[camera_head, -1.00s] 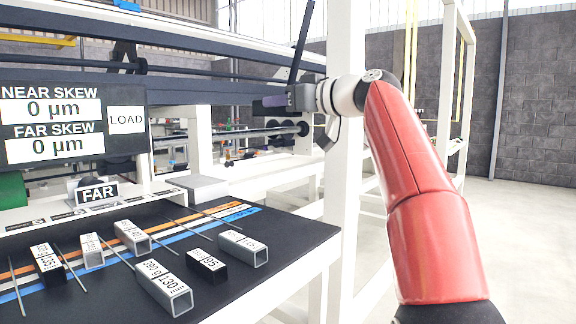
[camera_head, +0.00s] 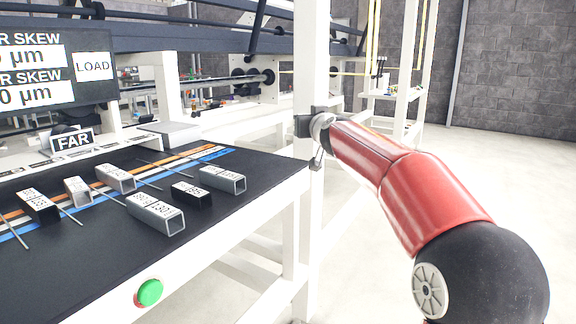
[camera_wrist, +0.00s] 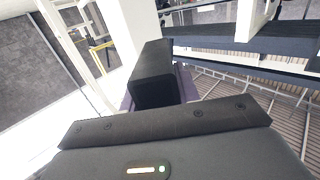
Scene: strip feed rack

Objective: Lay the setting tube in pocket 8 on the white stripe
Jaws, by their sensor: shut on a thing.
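In the wrist view, my gripper (camera_wrist: 156,93) has purple fingers closed on a dark square tube (camera_wrist: 153,66), whose end faces the camera. The white stripe (camera_head: 179,160) runs between an orange and a blue stripe across the black rack top (camera_head: 262,166), left of my arm. Thin rods divide the top into pockets. Pocket numbers are too small to read, so I cannot tell which is pocket 8. The held tube is away from the rack top.
Several labelled square tubes lie on the rack top, including a black one (camera_head: 192,194) and a grey one (camera_head: 155,213). A white post (camera_head: 311,60) stands between my arm and the machine. A green button (camera_head: 150,291) is on the front edge. Open floor lies right.

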